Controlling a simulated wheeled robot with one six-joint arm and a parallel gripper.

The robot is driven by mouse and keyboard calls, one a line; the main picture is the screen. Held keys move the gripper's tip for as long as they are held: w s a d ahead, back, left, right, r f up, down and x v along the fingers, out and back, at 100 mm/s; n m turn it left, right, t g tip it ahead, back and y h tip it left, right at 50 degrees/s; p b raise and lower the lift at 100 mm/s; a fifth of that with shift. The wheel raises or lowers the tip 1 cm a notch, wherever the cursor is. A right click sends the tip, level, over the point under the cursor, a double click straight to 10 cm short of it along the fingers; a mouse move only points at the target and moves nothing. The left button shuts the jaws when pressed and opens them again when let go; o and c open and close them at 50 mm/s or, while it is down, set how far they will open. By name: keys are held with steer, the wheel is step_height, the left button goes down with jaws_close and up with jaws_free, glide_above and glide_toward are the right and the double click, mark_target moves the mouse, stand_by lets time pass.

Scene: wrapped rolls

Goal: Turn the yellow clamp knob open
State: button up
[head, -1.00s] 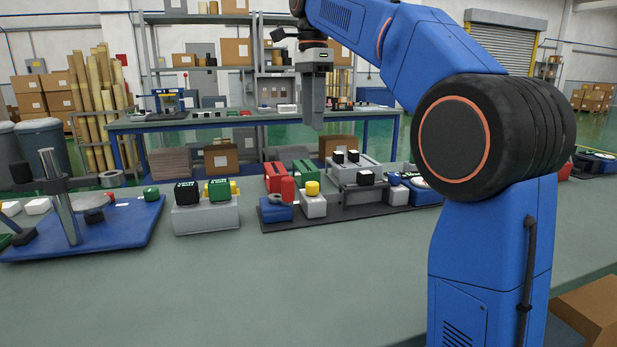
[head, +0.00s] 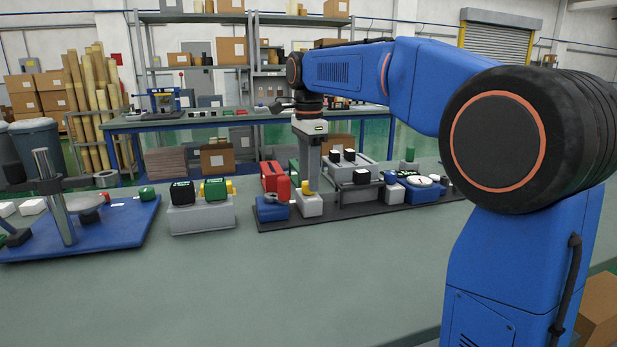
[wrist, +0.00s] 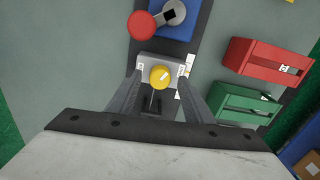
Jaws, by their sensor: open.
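The yellow clamp knob (wrist: 160,76) sits on a small light grey block, the clamp base (wrist: 146,62), and has a pale mark on its top. In the head view only a sliver of the knob (head: 304,188) shows above its base (head: 310,206), the rest hidden by my gripper. My gripper (wrist: 160,82) is open, pointing down, with one finger on each side of the knob. In the wrist view gaps appear between fingers and knob; I cannot tell contact or exact height. In the head view my gripper (head: 312,186) is right at the knob.
A red knob (wrist: 142,26) on a blue block (wrist: 178,30) stands close beside the clamp. Red (wrist: 262,62) and green (wrist: 245,102) boxes stand to the right in the wrist view. The bench front (head: 300,280) is clear.

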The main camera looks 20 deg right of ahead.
steer(key=shift+f, duration=0.3)
steer(key=c, duration=1.1)
steer(key=shift+o, duration=0.2)
